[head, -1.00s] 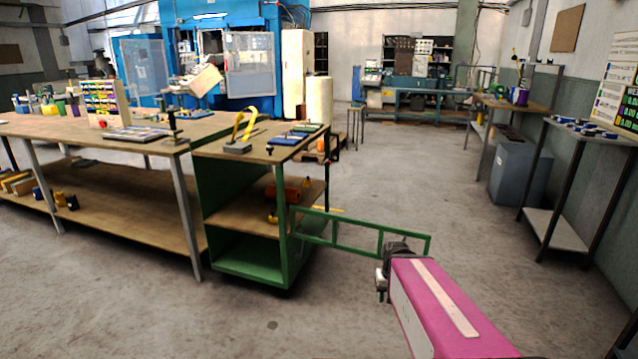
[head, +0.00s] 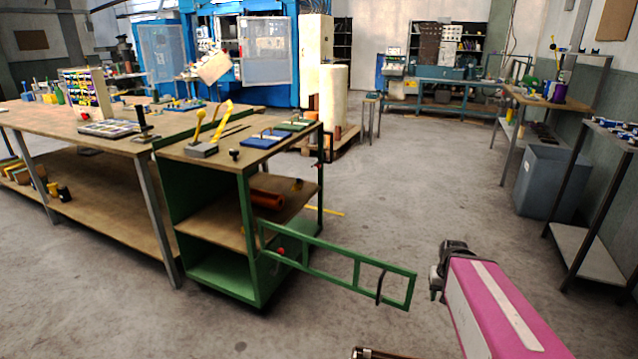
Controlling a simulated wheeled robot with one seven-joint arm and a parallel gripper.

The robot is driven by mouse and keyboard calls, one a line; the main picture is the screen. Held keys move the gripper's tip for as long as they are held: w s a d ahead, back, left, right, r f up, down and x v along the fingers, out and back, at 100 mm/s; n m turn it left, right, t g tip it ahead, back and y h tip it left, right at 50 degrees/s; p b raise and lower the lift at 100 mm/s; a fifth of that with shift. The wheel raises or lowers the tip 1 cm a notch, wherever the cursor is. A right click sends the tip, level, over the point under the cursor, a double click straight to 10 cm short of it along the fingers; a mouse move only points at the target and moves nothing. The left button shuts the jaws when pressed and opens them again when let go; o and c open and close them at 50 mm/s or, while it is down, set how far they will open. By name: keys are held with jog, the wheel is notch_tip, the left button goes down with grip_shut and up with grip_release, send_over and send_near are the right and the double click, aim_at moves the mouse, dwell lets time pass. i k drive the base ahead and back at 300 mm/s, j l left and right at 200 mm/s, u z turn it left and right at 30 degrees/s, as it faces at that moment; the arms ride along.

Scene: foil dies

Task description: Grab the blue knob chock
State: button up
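A blue flat piece (head: 261,140) lies on the top of the green trolley, with what looks like a small upright part on it. I cannot tell for sure that it is the blue knob chock. Several small blue pieces (head: 612,126) also lie on the stand at the right edge, too small to make out. My gripper (head: 436,290) is at the end of my pink arm, low at the lower right, over open floor and far from these pieces. Its fingers are small and dark here, and their gap cannot be made out. Nothing shows held in it.
The green trolley (head: 222,278) has an open green frame (head: 330,262) sticking out towards my gripper. A grey block with yellow handles (head: 203,149) and a green piece (head: 293,125) share its top. A long workbench (head: 60,118) stands left.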

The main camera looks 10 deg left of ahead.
aim_at(297, 186)
jog(key=i+l+u, duration=0.15)
jog(key=i, duration=0.35)
jog(key=i+l+u, duration=0.15)
jog(key=i, duration=0.35)
jog(key=i+l+u, duration=0.15)
jog(key=i, duration=0.3)
jog(key=i+l+u, duration=0.15)
jog(key=i+l, duration=0.2)
jog(key=i+j+u, duration=0.55)
jog(key=i+l, duration=0.05)
jog(key=i, duration=0.05)
